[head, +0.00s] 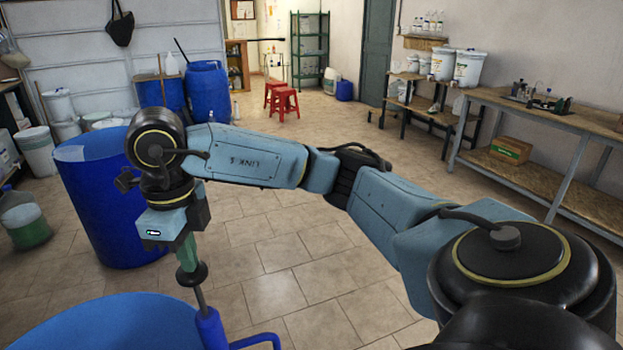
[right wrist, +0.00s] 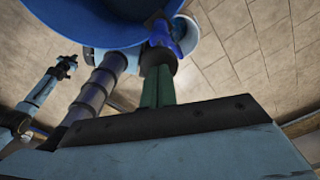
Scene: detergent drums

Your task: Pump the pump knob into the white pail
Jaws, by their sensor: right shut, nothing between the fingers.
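My right gripper (head: 187,259) is shut and points down, its green fingers together with nothing between them. Its tips are at the top of the black pump knob (head: 193,277); I cannot tell if they press on it. Below the knob a grey rod (head: 201,300) runs into the blue pump collar (head: 211,328) on the near blue drum (head: 110,326). A blue spout (head: 258,341) points right. The right wrist view also shows the shut fingers (right wrist: 158,88) and knob (right wrist: 159,59). A pale shape beside the drum there may be the white pail. My left gripper (right wrist: 66,64) seems to show small at left.
A second large blue drum (head: 105,200) stands behind my right wrist. Two red stools (head: 284,102) and a green shelf (head: 309,48) are far back. A workbench (head: 560,120) runs along the right wall. The tiled floor in the middle is clear.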

